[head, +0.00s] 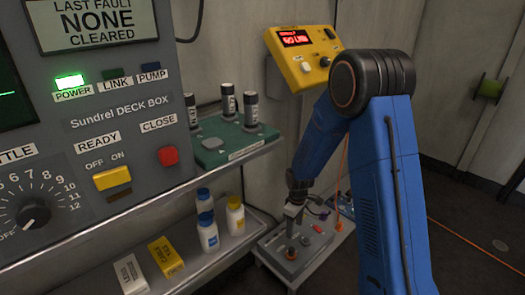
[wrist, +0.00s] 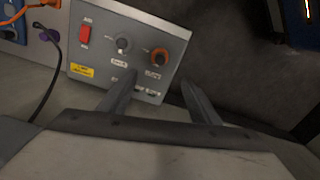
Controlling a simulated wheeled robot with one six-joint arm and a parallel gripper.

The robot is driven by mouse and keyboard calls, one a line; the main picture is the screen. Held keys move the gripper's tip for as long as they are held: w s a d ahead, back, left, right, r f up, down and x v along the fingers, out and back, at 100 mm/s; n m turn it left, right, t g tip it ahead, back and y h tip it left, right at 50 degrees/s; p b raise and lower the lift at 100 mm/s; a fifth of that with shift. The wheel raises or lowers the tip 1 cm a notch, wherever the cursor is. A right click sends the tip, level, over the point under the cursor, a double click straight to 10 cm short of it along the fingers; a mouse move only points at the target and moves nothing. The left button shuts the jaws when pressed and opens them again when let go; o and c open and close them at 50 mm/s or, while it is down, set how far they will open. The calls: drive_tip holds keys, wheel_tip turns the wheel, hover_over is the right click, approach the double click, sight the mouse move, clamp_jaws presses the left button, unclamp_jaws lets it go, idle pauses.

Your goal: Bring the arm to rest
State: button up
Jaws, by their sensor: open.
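My gripper (wrist: 158,80) is open, its two dark fingers spread apart with nothing visible between them. In the wrist view the fingers lie in front of a grey control box (wrist: 100,72), which has a red switch (wrist: 85,35), a grey knob (wrist: 123,44) and an orange-ringed knob (wrist: 160,56). I cannot tell whether the fingers touch the box. In the head view my blue arm bends down to the gripper (head: 291,212), small and partly unclear, just above the grey box (head: 312,260) on a low stand.
A large deck box (head: 130,140) fills the left. Beside it, a shelf holds a green block (head: 245,139) with several dark cylinders; bottles (head: 208,236) and cartons (head: 165,256) stand on a lower shelf. A yellow unit (head: 300,60) is on the wall. An orange cable (head: 465,240) crosses open floor at right.

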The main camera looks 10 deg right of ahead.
drive_tip(key=s+d+r+m+t, duration=0.15)
drive_tip(key=s+r, duration=0.25)
drive_tip(key=r, duration=0.4)
drive_tip(key=s+d+r+m, duration=0.1)
drive_tip(key=s+r+m, duration=0.1)
drive_tip(key=s+r, duration=0.5)
drive_tip(key=s+d+r+m+t, duration=0.1)
drive_tip(key=s+d+r, duration=0.1)
drive_tip(key=r, duration=0.8)
drive_tip(key=s+d+r+m+t, duration=0.1)
drive_tip(key=s+r, duration=0.3)
drive_tip(key=s, duration=0.6)
drive_tip(key=s+d+r+m+t, duration=0.1)
drive_tip(key=s+r+m, duration=0.3)
drive_tip(key=s, duration=0.7)
drive_tip(key=shift+d+r, duration=0.2)
drive_tip(key=shift+r, duration=0.35)
drive_tip(key=shift+w, duration=0.1)
